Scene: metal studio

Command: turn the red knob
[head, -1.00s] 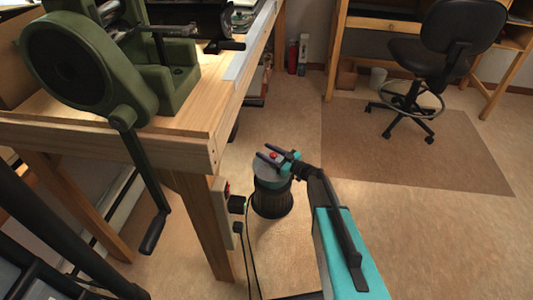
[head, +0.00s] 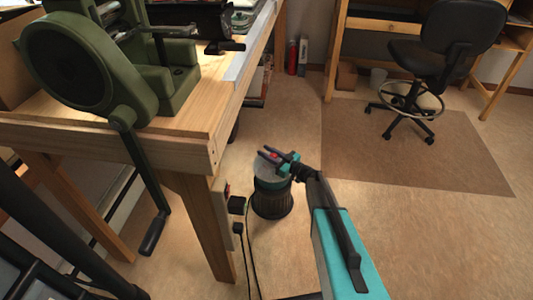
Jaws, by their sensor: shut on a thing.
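The red knob (head: 273,155) is a small red spot on top of a dark ribbed canister (head: 272,203) with a grey-teal upper part, standing on the floor beside the workbench. My gripper (head: 266,152) reaches it from the right. Its two dark fingers lie on either side of the knob and are shut on it. The fingers hide part of the knob, so its turn angle cannot be read.
A wooden workbench (head: 180,122) with a green machine (head: 75,65) stands left of the canister. A crank handle hangs down in front. Cables run along the bench leg. A black chair (head: 440,50) stands on a brown mat (head: 400,150).

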